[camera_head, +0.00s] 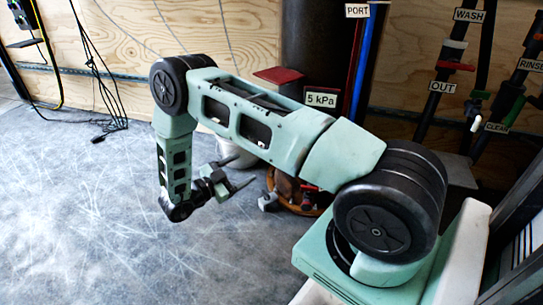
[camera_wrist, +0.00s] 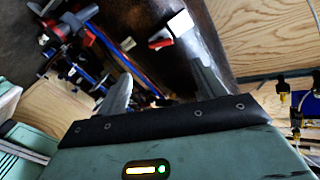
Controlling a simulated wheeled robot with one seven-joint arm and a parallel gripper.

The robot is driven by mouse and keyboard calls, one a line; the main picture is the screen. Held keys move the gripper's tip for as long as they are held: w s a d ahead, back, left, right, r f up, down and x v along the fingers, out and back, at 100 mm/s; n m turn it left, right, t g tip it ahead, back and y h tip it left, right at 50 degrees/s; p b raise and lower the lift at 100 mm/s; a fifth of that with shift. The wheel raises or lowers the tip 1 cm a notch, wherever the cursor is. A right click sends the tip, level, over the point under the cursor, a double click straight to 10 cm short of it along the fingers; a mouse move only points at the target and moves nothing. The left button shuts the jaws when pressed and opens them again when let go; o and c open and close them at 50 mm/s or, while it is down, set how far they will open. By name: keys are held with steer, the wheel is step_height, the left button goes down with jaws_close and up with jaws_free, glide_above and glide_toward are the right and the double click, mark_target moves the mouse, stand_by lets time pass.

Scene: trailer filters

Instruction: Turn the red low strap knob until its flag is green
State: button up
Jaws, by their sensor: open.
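My gripper (camera_head: 238,172) is open and empty, hanging low left of the dark upright cylinder (camera_head: 313,50). In the wrist view its two grey fingers (camera_wrist: 162,85) are spread apart, with the cylinder (camera_wrist: 215,20) beyond them. A flat red plate (camera_head: 278,75) stands out from the cylinder beside a "5 kPa" label. A small red piece (camera_wrist: 160,43) shows near a white label (camera_wrist: 181,22) between and beyond the fingers. I cannot tell whether either is the low strap knob's flag. No knob is clearly visible; my arm hides part of the cylinder.
An orange-brown round base (camera_head: 300,208) with clutter and a pale bucket (camera_head: 238,153) stand behind my gripper. Pipes with a red handle (camera_head: 455,66) and a green handle (camera_head: 505,100) are at right. Cables (camera_head: 105,90) hang at left.

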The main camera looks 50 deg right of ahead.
steer(key=s+d+b, duration=0.2)
steer(key=d+b, duration=0.4)
steer(key=d, duration=0.7)
steer(key=shift+d, duration=0.35)
steer(key=c, duration=1)
